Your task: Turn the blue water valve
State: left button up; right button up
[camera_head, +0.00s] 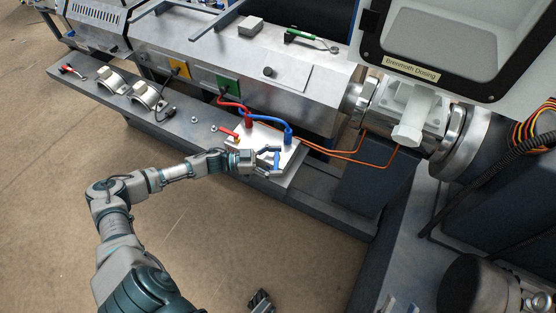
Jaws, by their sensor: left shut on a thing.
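The blue water valve's handle (277,160) is a small blue lever on the white block (262,135) in the middle of the view. It stands below the upright blue hose fitting (288,136). My left gripper (268,160) reaches in from the left and is shut on the blue handle, with its fingers around it. The fingers partly hide the handle, so its exact angle is hard to tell. A dark grey piece (262,301) at the bottom edge may be part of my right gripper. Its fingers cannot be made out.
A red valve handle (229,132) sits left of the gripper on the same block. Red and blue hoses rise behind it, and orange cables (340,152) run right. Metal clamps (148,98) lie on the ledge. The dosing hopper (440,45) stands at upper right. Floor is open at lower left.

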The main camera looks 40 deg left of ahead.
pick_arm(q)
jog(key=shift+f, duration=0.1)
jog(key=o, duration=1.5)
jog(key=v, duration=1.2)
